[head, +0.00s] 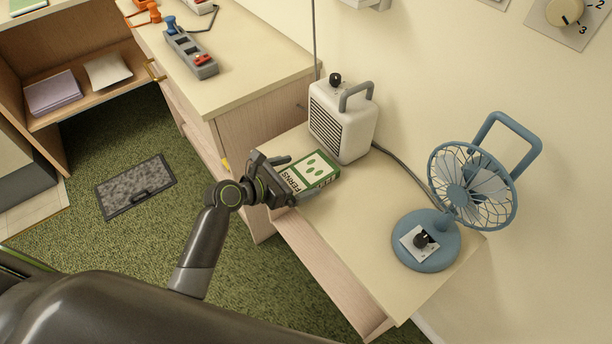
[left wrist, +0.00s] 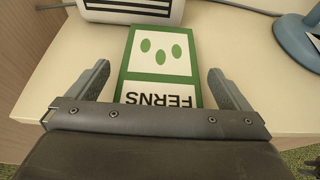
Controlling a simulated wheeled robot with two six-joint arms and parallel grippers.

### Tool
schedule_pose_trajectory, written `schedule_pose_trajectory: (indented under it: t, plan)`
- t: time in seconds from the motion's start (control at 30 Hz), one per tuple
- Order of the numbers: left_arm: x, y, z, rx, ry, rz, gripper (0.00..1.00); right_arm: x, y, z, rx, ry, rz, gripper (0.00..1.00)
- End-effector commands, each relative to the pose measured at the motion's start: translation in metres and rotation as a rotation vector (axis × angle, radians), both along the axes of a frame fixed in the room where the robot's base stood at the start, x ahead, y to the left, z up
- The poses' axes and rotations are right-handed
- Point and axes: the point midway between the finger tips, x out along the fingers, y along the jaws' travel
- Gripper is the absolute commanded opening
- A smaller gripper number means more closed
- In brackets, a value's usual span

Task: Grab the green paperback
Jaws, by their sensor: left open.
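The green paperback (head: 318,168) lies flat on the low cream-topped cabinet, near its left edge and in front of the white heater. Its cover has a white panel with green ovals, and the word FERNS shows on it. My left gripper (head: 285,176) is at the near end of the book in the head view. In the left wrist view the book (left wrist: 161,55) lies between the two open fingers of my left gripper (left wrist: 160,85), with a gap on each side. The gripper body hides the book's near end.
A white heater (head: 341,122) stands just behind the book. A blue fan (head: 427,240) stands to the right on the same top (head: 365,220). A higher counter (head: 237,75) holds a grey power strip (head: 190,55). The top between book and fan is clear.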

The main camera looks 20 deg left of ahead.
Motion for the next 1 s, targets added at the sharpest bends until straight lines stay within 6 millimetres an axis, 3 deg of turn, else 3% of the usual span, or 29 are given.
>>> schedule_pose_trajectory:
  t: [0.13, 0.4, 0.77, 1.0]
  plan:
    - [0.0115, -0.0094, -0.0071, -0.001, 0.001, 0.001, 1.0, -0.0001, -0.0031, -0.0025, -0.004, 0.0, 0.002, 0.36]
    - [0.0132, -0.0105, -0.0076, 0.001, 0.001, 0.001, 0.99, -0.0001, -0.0058, -0.002, -0.007, 0.001, 0.002, 0.36]
    - [0.0129, -0.0103, -0.0077, 0.0, 0.001, 0.001, 0.53, -0.0003, -0.0056, -0.0021, -0.007, 0.001, 0.002, 0.36]
    - [0.0133, -0.0103, -0.0047, 0.0, -0.001, 0.002, 0.53, -0.0004, -0.0054, -0.001, -0.006, 0.002, 0.002, 0.36]
